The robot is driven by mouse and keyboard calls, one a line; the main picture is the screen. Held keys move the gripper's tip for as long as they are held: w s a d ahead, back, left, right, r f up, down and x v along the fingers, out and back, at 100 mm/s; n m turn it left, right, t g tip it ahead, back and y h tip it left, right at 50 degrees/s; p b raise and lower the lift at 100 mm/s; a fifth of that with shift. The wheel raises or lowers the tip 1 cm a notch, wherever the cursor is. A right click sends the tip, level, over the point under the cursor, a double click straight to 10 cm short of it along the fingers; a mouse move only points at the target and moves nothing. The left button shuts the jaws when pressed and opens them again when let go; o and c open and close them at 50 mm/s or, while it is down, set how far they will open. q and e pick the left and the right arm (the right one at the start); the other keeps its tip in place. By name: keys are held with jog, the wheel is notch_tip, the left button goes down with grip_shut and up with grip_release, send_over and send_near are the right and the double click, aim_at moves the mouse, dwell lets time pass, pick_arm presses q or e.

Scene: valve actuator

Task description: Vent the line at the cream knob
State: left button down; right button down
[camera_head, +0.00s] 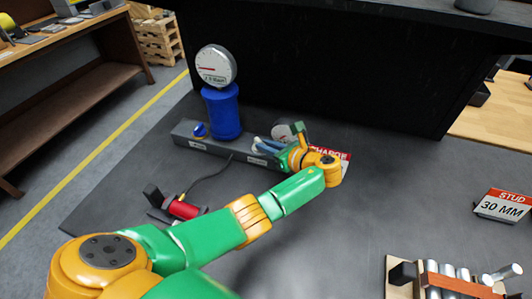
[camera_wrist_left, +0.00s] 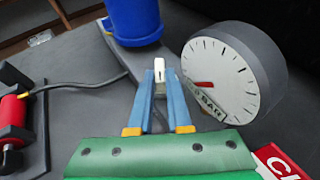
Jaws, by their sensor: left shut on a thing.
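The cream knob (camera_wrist_left: 166,72) shows as a small pale piece between the fingertips of my left gripper (camera_wrist_left: 161,80) in the left wrist view. The gripper is shut on it, at the dark manifold bar (camera_head: 180,132). In the head view my left gripper (camera_head: 262,145) is at the right end of this bar, and the knob is hard to make out there. A blue cylinder (camera_head: 222,112) with a white-faced gauge (camera_head: 216,66) stands upright on the bar. A second gauge (camera_wrist_left: 222,82) is just right of my fingers; my gripper partly hides it in the head view (camera_head: 282,131). My right gripper is not in view.
A blue knob (camera_head: 200,131) is at the bar's left. A red cylinder (camera_head: 185,209) with a cable lies left of my arm. A red-and-white sign (camera_head: 343,156) is behind my wrist. A "STUD 30 MM" sign (camera_head: 503,205) and a rack of rods (camera_head: 450,280) are at the right.

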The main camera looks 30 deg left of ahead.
pick_arm(q)
jog(key=shift+w+n+g+b, duration=0.1)
jog(key=shift+n+g+b, duration=0.2)
jog(key=shift+g+b, duration=0.1)
jog(key=c, duration=1)
grip_release()
jog(key=shift+a, duration=0.1)
jog(key=shift+o, duration=0.7)
jog(key=shift+r, duration=0.1)
